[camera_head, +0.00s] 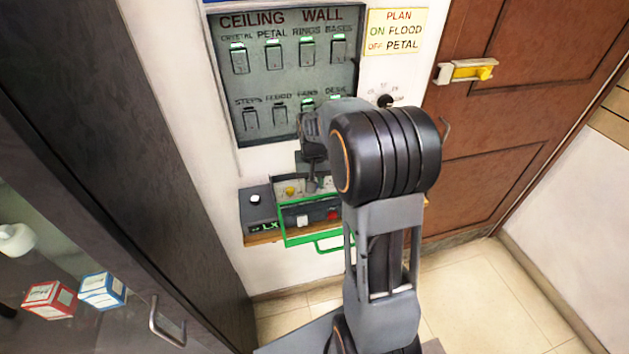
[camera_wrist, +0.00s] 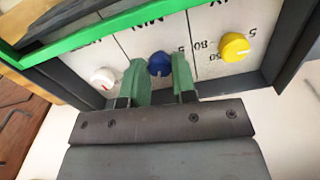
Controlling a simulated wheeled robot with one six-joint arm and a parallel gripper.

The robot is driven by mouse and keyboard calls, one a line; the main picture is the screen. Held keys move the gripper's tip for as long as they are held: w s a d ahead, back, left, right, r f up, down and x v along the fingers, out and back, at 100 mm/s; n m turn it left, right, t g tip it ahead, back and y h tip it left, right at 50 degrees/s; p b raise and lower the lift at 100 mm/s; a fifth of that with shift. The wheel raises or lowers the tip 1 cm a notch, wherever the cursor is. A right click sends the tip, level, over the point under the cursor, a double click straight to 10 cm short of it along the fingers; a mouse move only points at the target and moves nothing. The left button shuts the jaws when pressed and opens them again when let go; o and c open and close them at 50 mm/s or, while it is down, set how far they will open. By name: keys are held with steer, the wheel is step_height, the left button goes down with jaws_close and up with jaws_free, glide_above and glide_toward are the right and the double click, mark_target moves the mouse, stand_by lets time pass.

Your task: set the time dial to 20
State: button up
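A small box with a green frame and handle (camera_head: 318,240) is fixed low on the wall. In the wrist view its pale panel (camera_wrist: 115,45) carries three round dials: white (camera_wrist: 103,78), blue (camera_wrist: 159,65) and yellow (camera_wrist: 233,46). Upside-down lettering that seems to read MIN is above the blue dial. The yellow dial shows in the head view (camera_head: 291,191). My gripper (camera_wrist: 160,70) has its two green fingers on either side of the blue dial, very close to it. I cannot tell whether they touch it. The blue dial's pointer setting is not readable.
A grey switch panel (camera_head: 289,75) hangs above the box, with a small black knob (camera_head: 384,101) to its right. A brown door (camera_head: 505,160) with a yellow latch stands at right. A dark cabinet with a handle (camera_head: 167,325) is at left.

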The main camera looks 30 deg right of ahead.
steer(key=o, duration=0.4)
steer(key=shift+o, duration=0.2)
step_height(320, 180, up, 14)
stand_by(0.5)
steer(key=shift+f, duration=0.1)
steer(key=s+a+f+n+t, duration=0.1)
steer(key=s+a+f, duration=0.1)
steer(key=s, duration=0.3)
steer(key=s+a+f+n+t, duration=0.1)
steer(key=s+a+f, duration=0.1)
steer(key=s+a, duration=0.2)
steer(key=s+a+f+n+t, duration=0.1)
steer(key=s+a+f, duration=0.1)
steer(key=s, duration=0.5)
steer(key=shift+s+a+f+n+t, duration=0.1)
steer(key=shift+a+f+n+t, duration=0.2)
steer(key=shift+a+f+t, duration=0.1)
steer(key=shift+a+r, duration=0.25)
steer(key=shift+r, duration=0.25)
